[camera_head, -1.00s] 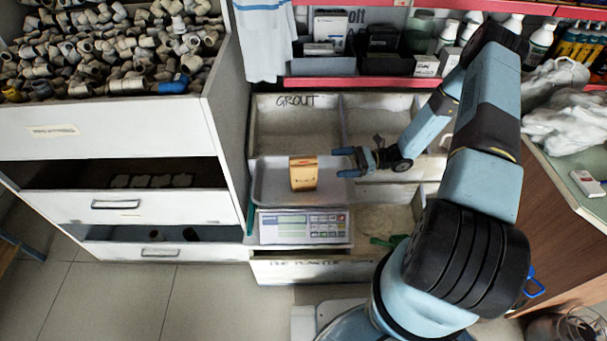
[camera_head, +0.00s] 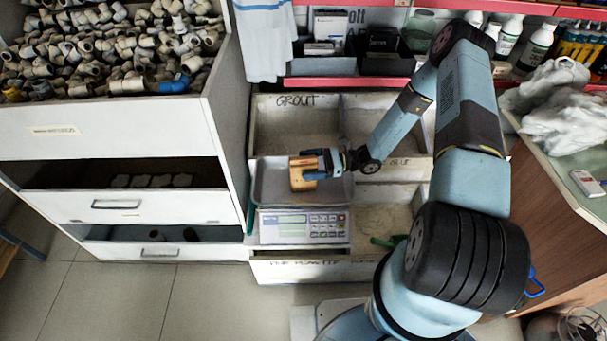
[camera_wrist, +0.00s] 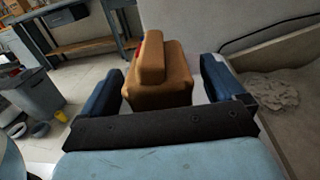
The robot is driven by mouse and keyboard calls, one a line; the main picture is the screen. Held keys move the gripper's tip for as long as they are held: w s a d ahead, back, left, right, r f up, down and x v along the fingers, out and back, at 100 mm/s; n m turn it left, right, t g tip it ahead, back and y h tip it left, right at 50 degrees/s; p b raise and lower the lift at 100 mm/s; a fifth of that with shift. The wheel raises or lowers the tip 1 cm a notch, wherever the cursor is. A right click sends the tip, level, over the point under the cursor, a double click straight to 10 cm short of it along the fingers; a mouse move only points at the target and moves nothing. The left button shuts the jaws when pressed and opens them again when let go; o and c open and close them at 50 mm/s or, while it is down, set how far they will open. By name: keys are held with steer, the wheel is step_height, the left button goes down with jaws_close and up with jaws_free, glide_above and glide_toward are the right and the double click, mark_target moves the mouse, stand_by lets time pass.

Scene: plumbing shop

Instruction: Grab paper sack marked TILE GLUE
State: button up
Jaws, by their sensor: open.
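The paper sack (camera_head: 299,175) is a small brown-orange bag standing on the metal pan of the scale (camera_head: 270,185). Its marking cannot be read now. My gripper (camera_head: 318,166) has reached it from the right, with its blue fingers at the sack's right part and hiding some of it. In the wrist view the sack (camera_wrist: 160,72) lies ahead, between the two blue fingers of my gripper (camera_wrist: 163,85). The fingers are apart, with a gap visible on each side of the sack.
The scale's keypad (camera_head: 327,224) is in front of the pan. An open bin marked GROUT (camera_head: 297,101) lies behind it. A white drawer cabinet (camera_head: 110,130) full of pipe fittings stands left. A counter (camera_head: 560,160) with white bags is right.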

steer(key=shift+a, duration=1.05)
steer(key=shift+c, duration=0.3)
jaws_close()
